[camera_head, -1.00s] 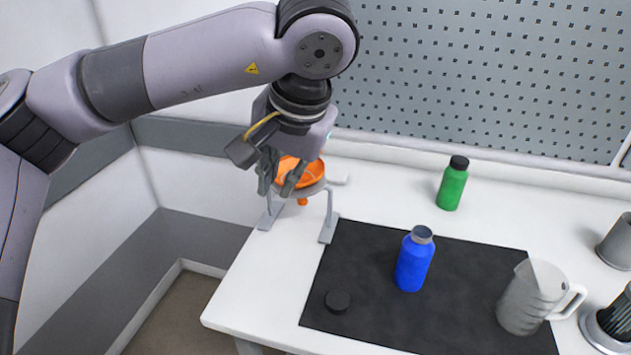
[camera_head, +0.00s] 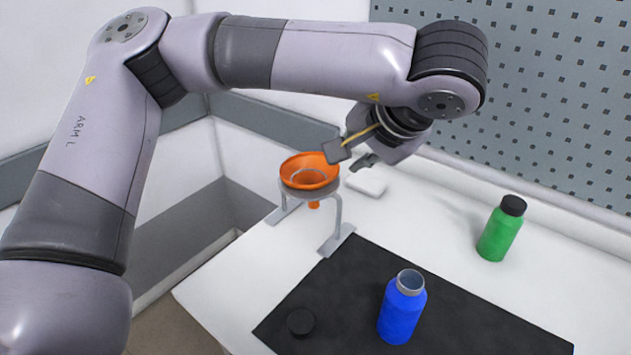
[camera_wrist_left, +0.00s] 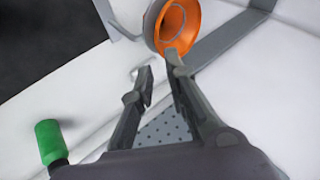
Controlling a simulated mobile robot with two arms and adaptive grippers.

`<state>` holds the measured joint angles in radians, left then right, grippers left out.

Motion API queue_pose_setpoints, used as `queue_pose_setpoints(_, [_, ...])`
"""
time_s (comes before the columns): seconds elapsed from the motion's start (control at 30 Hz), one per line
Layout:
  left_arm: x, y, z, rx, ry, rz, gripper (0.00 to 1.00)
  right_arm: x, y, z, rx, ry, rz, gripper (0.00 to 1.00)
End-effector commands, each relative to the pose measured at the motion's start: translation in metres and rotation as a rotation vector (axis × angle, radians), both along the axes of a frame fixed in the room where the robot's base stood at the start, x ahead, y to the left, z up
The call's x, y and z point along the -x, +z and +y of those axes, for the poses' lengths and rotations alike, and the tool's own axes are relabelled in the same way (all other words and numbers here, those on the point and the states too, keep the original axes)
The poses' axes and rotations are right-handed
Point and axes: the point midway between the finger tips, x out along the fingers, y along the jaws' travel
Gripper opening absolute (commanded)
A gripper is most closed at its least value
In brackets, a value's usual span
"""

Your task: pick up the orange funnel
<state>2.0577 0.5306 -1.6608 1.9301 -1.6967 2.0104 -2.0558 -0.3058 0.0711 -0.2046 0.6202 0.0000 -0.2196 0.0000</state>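The orange funnel (camera_head: 306,172) sits upright in the ring of a grey stand (camera_head: 338,232), its wide mouth up and its spout below the ring. It also shows at the top of the left wrist view (camera_wrist_left: 178,30). My left gripper (camera_head: 350,158) is just right of and behind the funnel's rim. In the left wrist view its two fingers (camera_wrist_left: 160,72) are apart with nothing held between them. One fingertip overlaps the funnel's rim there; I cannot tell whether they touch. My right gripper is not in view.
A blue bottle (camera_head: 401,312) and a black cap (camera_head: 301,322) are on the dark mat (camera_head: 450,310). A green bottle (camera_head: 498,235) stands at the right. A small white object (camera_head: 367,185) lies behind the stand. A perforated panel (camera_head: 560,110) rises at the back.

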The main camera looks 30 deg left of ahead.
Motion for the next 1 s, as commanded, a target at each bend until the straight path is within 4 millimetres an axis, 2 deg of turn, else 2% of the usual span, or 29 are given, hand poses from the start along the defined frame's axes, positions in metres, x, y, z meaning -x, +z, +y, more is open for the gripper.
queue_pose_setpoints(0.03, [-0.004,-0.011,0.006,0.002,0.002,0.006,0.14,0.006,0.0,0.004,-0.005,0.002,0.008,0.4])
queue_pose_setpoints(0.13, [-0.013,-0.025,0.017,0.0,0.002,0.005,0.14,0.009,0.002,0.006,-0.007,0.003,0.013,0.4])
queue_pose_setpoints(0.3, [-0.024,-0.044,0.03,0.0,0.001,0.001,0.14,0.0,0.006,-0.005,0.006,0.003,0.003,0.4])
queue_pose_setpoints(0.53, [-0.031,-0.055,0.038,0.0,0.001,0.001,0.14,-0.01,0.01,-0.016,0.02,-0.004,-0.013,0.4])
queue_pose_setpoints(0.8, [-0.048,-0.083,0.059,0.0,0.002,0.001,0.14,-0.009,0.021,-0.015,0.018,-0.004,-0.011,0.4])
queue_pose_setpoints(1.0, [-0.051,-0.089,0.063,0.0,-0.001,0.001,0.14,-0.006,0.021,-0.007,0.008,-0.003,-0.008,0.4])
